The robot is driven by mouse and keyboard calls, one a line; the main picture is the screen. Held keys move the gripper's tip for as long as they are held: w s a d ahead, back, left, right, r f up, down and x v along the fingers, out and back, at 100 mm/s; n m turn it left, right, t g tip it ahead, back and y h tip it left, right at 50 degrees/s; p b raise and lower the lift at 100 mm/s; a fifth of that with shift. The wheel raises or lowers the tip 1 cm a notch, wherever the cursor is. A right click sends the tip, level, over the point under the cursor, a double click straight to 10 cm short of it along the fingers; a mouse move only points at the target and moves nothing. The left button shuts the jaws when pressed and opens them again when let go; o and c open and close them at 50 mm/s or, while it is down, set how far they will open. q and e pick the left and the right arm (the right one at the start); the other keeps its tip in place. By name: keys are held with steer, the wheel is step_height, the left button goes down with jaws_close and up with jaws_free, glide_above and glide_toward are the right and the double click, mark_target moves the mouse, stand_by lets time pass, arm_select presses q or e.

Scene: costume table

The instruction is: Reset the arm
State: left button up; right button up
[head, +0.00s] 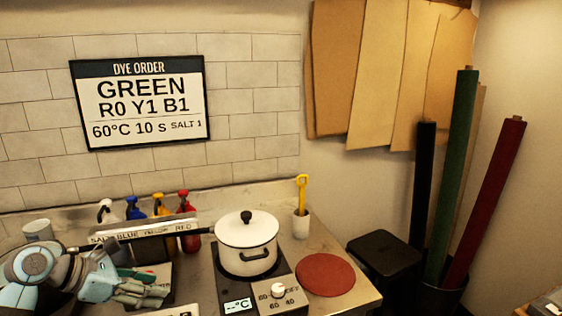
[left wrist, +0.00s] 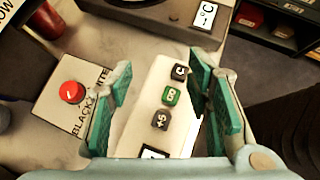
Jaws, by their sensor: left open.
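My left gripper (head: 148,288) is low at the left of the head view, over the front left of the counter. In the left wrist view its teal fingers (left wrist: 160,78) are spread apart with nothing held between them. A white box with C, GO and +5 buttons (left wrist: 148,118) shows below and between the fingers. I cannot tell whether the fingers touch it. My right gripper is in neither view.
A lidded white pot (head: 246,258) stands on a hotplate with a knob (head: 278,290). Several dye bottles (head: 187,206) stand behind my arm. A red round mat (head: 325,274) lies right of the hotplate. A red button (left wrist: 72,92) sits left of the fingers.

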arm_select(q)
steer(key=d+r+n+t+h, duration=0.6)
steer(key=d+r+n+t, duration=0.4)
steer(key=s+a+f+n+y, duration=0.4)
steer(key=a+f+n+y, duration=0.4)
steer(key=n, duration=0.6)
steer(key=s+a+f+n+y, duration=0.5)
steer(key=n+y, duration=0.5)
steer(key=n, duration=0.4)
steer(key=s+d+f+n+g+h, duration=0.1)
steer(key=s+d+f+n+g, duration=0.2)
steer(key=s+f, duration=0.35)
steer(key=s+d+f+n+g+h, duration=0.1)
steer(key=s+d+f+n+g, duration=0.1)
steer(key=s+f+g, duration=0.5)
steer(key=s+d+f+n+g+h, duration=0.1)
steer(key=s+d+f+n+g, duration=0.15)
steer(key=s+f, duration=0.45)
steer(key=s+a+f+g, duration=0.1)
steer(key=s+f, duration=0.1)
steer(key=f, duration=0.7)
steer(key=s+f+g, duration=0.1)
steer(key=s+f, duration=0.1)
steer(key=f, duration=0.8)
steer(key=s+f, duration=1.2)
steer(key=s, duration=0.1)
steer(key=shift+s+a+f+g+h, duration=0.25)
steer(key=shift+s+a+g+h, duration=0.05)
steer(key=shift+g+h, duration=0.15)
